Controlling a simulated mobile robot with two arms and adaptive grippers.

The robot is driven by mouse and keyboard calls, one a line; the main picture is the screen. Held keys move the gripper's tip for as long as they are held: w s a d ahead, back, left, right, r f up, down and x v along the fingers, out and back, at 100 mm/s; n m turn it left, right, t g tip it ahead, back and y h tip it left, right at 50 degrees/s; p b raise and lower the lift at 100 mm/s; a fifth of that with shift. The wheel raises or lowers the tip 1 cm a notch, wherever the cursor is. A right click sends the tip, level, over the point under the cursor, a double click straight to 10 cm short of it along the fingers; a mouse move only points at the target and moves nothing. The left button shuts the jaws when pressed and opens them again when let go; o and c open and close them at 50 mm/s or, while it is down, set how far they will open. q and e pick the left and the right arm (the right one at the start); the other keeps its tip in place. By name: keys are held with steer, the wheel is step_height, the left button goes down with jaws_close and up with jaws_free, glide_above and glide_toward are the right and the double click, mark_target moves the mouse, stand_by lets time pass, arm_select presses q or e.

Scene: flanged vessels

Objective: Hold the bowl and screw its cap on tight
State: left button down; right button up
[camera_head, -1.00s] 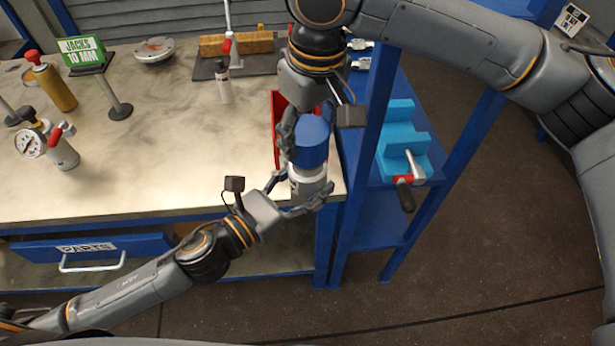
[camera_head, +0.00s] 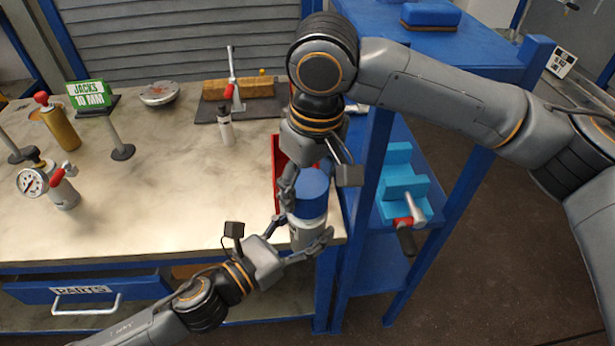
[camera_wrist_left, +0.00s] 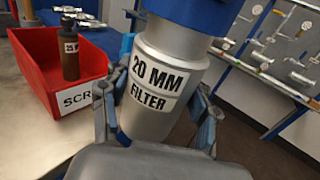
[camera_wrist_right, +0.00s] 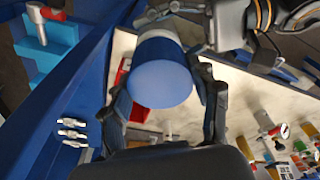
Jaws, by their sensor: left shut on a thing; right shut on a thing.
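The bowl (camera_head: 304,236) is a silver-grey upright cylinder labelled "20 MM FILTER"; the label faces the left wrist view (camera_wrist_left: 160,80). It is held at the bench's right front corner. My left gripper (camera_head: 303,243) is shut on the bowl, one finger on each side. The blue cap (camera_head: 309,192) sits on top of the bowl; its round top faces the right wrist view (camera_wrist_right: 160,82). My right gripper (camera_head: 308,178) comes from above and is shut on the cap, with fingers on both sides. How tightly the cap sits on the bowl cannot be told.
A red bin (camera_wrist_left: 60,72) holding a dark bottle (camera_wrist_left: 70,55) stands close beside the bowl. Much of the bench top (camera_head: 165,190) to the left is clear.

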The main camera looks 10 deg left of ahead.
steer(key=shift+f, duration=0.2)
steer(key=shift+f, duration=0.6)
stand_by(0.4)
steer(key=m, duration=0.6)
steer(key=shift+m+h, duration=0.3)
steer(key=m, duration=0.6)
steer(key=shift+a+h, duration=0.15)
steer(key=shift+h, duration=0.25)
steer(key=m, duration=0.5)
steer(key=shift+m+h, duration=0.3)
steer(key=shift+m, duration=0.1)
steer(key=m, duration=0.4)
steer(key=shift+w, duration=0.1)
steer(key=m, duration=0.3)
steer(key=shift+m+g, duration=0.3)
steer(key=shift+g, duration=0.1)
